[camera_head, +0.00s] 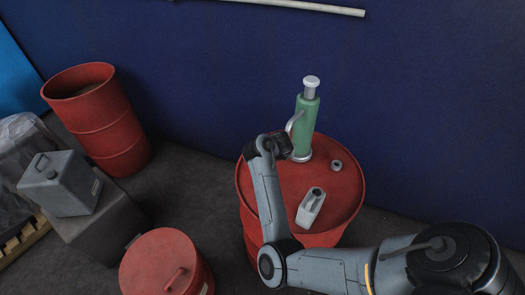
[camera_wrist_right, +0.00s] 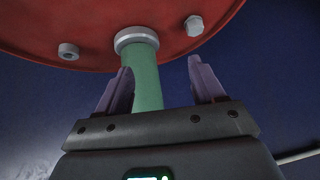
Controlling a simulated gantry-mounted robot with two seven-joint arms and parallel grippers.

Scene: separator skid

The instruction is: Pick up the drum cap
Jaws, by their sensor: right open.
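A light grey faceted cap (camera_wrist_right: 194,25) sits on the top of the red drum (camera_head: 352,200) in the right wrist view. In the head view I cannot make it out; my right arm covers that part of the drum. A small grey ring-shaped fitting (camera_head: 336,165) with a dark centre lies on the drum's right side; it also shows in the right wrist view (camera_wrist_right: 68,51). My right gripper (camera_wrist_right: 160,75) is open, its fingers pointing toward the drum top and apart from the cap. In the head view it is at the pump's left (camera_head: 280,146). My left gripper is out of view.
A green pump (camera_head: 307,117) stands upright on the drum, close to my right gripper. A pale jug (camera_head: 311,207) is nearer the drum's front. Another open red drum (camera_head: 100,120), a lidded red drum (camera_head: 160,262) and a grey jerrycan (camera_head: 58,184) stand left. A blue wall is behind.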

